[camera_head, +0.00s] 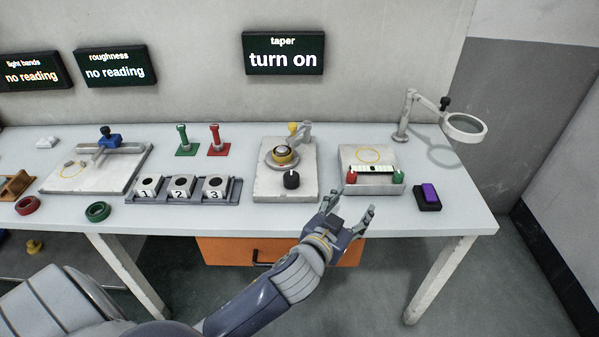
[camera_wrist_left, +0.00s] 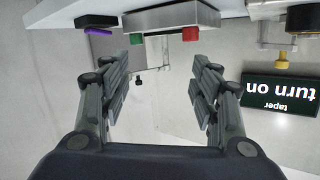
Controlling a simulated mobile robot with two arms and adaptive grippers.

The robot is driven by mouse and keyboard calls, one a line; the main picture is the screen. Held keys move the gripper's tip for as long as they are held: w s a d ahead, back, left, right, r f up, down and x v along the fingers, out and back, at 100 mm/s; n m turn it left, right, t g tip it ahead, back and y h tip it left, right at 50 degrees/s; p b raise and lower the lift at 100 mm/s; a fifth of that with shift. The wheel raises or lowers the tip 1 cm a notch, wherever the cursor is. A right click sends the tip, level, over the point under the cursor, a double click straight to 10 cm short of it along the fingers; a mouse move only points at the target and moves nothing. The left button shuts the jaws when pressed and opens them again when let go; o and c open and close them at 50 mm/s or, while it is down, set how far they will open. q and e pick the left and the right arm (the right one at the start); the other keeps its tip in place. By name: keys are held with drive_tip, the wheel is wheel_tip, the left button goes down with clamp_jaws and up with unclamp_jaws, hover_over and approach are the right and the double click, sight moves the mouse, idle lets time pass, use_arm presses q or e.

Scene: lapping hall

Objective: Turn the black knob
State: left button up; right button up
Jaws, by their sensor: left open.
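The black knob (camera_head: 291,180) stands on the front part of a pale plate (camera_head: 265,187) on the table. It has a light mark on its top. Behind it on the same plate is a round gold-rimmed fixture (camera_head: 282,156). My left gripper (camera_head: 347,207) is open and empty, to the right of the knob and nearer the table's front edge, clear of the knob. In the left wrist view, which is upside down, the open fingers (camera_wrist_left: 165,70) have nothing between them. A dark round shape is cut off at its upper right; I cannot tell whether it is the knob.
Right of the knob is a block with red and green ends (camera_head: 372,189), then a purple switch (camera_head: 429,195). A rack of numbered cubes (camera_head: 182,188) stands to the left. A magnifier arm (camera_head: 465,125) stands at the back right. The taper sign (camera_head: 284,53) reads "turn on".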

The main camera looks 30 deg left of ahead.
use_arm(q)
drive_tip(key=w+d+r+m+t+h, duration=0.45)
drive_tip(key=d+r+h, duration=0.3)
drive_tip(key=r, duration=0.35)
drive_tip(key=w+d+r+m+g+h, duration=0.2)
drive_tip(key=d+r+m+g+h, duration=0.1)
drive_tip(key=d+m+h, duration=0.35)
drive_tip(key=m+g+y, duration=0.2)
drive_tip(key=g+y, duration=1.2)
drive_tip(key=g, duration=0.3)
hover_over(291, 175)
wheel_tip(291, 175, down, 8)
wheel_tip(291, 175, down, 10)
drive_tip(key=shift+f+p, duration=0.1)
drive_tip(key=shift+p, duration=0.5)
